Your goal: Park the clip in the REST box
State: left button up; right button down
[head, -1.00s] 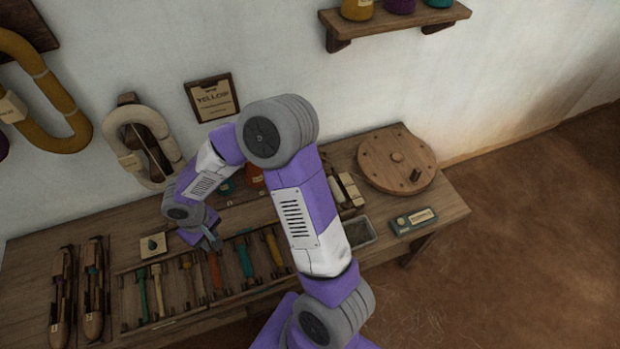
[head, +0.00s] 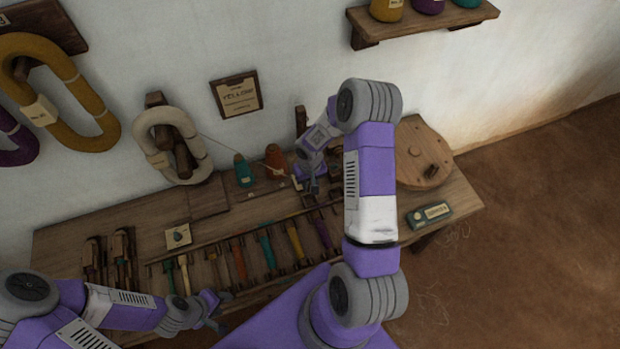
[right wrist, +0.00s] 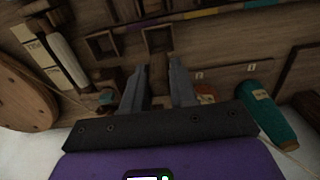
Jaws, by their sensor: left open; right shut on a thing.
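My right gripper (head: 312,190) is over the back of the bench, right of the orange cone. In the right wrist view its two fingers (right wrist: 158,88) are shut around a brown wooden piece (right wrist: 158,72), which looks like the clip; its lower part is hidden. I cannot read a REST label on either. My left gripper (head: 218,311) is open and empty at the bench's front left.
A teal cone (head: 243,171) and an orange cone (head: 275,160) stand left of my right gripper. Several coloured bobbins (head: 268,250) lie in a rack in front. A round wooden disc (head: 424,153) and dark green box (head: 429,214) are at the right.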

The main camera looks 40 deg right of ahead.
jog(key=shift+f+b, duration=2.7)
jog(key=shift+f, duration=0.85)
jog(key=shift+f+b, duration=0.8)
jog(key=shift+f, duration=0.05)
jog(key=shift+r, duration=0.1)
jog(key=c, duration=0.5)
grip_release()
jog(key=shift+r, duration=0.1)
notch_tip(320, 180, up, 8)
jog(key=p, duration=0.5)
